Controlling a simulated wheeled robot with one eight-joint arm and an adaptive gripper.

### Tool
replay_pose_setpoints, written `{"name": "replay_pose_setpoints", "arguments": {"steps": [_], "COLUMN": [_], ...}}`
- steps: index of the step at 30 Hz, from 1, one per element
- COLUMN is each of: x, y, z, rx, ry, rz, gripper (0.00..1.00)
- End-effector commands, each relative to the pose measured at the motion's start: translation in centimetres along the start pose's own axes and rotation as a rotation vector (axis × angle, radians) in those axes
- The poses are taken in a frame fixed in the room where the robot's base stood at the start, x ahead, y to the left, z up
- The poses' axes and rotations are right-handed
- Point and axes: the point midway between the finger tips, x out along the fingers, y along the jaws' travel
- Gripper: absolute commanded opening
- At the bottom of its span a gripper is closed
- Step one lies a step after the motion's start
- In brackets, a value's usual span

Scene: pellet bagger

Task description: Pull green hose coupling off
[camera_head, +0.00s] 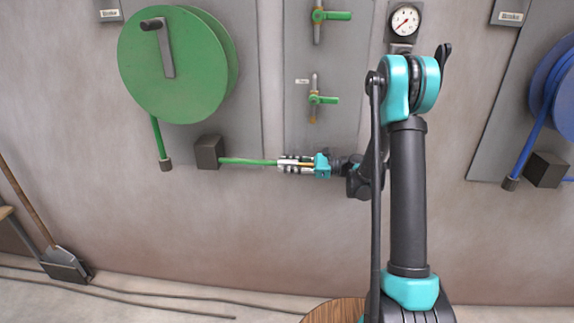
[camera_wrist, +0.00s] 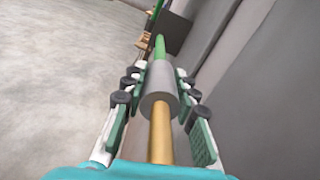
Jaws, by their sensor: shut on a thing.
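The green hose (camera_head: 245,162) runs right from a dark block on the wall to my gripper (camera_head: 290,164). In the wrist view the green hose (camera_wrist: 160,47) ends in a grey cylindrical coupling (camera_wrist: 160,88). A brass tube (camera_wrist: 161,135) extends from the coupling's near end toward my palm. My gripper (camera_wrist: 160,85) is shut on the grey coupling, with one finger on each side of it. I cannot tell whether the brass tube is fixed to the coupling.
A green hose reel (camera_head: 175,75) hangs on the wall at upper left, with the dark block (camera_head: 208,152) below it. Green-handled valves (camera_head: 316,99) and a gauge (camera_head: 405,20) are above my arm. A blue reel (camera_head: 555,80) hangs at right. A shovel (camera_head: 65,263) leans at lower left.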

Motion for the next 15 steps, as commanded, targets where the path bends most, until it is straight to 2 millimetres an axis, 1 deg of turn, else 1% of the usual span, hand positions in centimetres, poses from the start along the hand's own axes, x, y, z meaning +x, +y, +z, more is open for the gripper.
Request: {"name": "replay_pose_setpoints", "arguments": {"steps": [4,7,12,15], "x": [0.1,0.9,3.7,4.8], "y": [0.0,0.0,0.0,0.0], "z": [0.0,0.0,0.0,0.0], "rx": [0.0,0.0,0.0,0.0], "ry": [0.0,0.0,-0.001,0.0], "rz": [0.0,0.002,0.003,0.001], "gripper": [0.0,0.0,0.0,0.0]}}
